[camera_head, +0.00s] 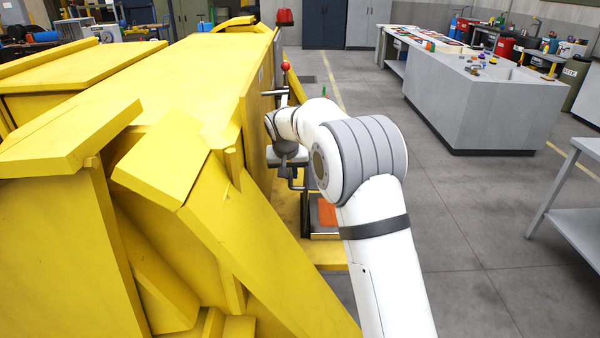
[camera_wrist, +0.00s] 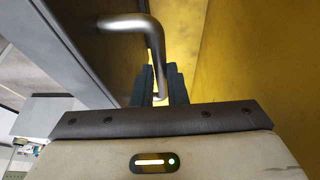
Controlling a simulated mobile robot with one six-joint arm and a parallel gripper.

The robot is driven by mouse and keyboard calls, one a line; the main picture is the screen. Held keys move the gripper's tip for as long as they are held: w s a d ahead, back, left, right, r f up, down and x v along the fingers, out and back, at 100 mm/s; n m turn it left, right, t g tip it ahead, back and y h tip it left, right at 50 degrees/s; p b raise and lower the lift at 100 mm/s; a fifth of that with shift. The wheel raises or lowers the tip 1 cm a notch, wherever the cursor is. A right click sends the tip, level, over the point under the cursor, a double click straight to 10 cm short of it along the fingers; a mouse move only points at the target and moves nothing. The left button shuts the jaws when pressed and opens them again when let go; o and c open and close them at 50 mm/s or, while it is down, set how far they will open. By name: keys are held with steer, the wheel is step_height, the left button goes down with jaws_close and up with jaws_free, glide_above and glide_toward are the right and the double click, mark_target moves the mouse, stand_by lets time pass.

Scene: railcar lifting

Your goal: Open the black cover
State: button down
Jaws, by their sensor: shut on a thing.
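The black cover (camera_wrist: 85,50) shows in the wrist view as a dark flat panel on the upper left. A bent metal handle (camera_wrist: 157,50) stands out from it. My gripper (camera_wrist: 159,88) is shut on the lower part of this handle, one dark finger on each side. In the head view my gripper (camera_head: 291,160) is beside the right side of the yellow railcar body (camera_head: 190,75). My arm and wrist partly block that spot, and I cannot clearly make out the cover there.
A yellow wall (camera_wrist: 230,50) lies close to the right in the wrist view. In the head view, a red-knobbed lever (camera_head: 286,66) is above my gripper and an orange panel (camera_head: 326,213) below. A grey workbench (camera_head: 480,105) stands to the right, with clear floor between.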

steer(key=shift+s+f, duration=0.2)
steer(key=shift+f, duration=0.4)
steer(key=c, duration=1.8)
jaws_free()
steer(key=shift+o, duration=0.8)
steer(key=shift+w, duration=0.2)
steer(key=shift+o, duration=0.9)
steer(key=shift+r, duration=0.25)
steer(key=v, duration=0.7)
steer(key=shift+r+b, duration=0.4)
steer(key=shift+s, duration=0.15)
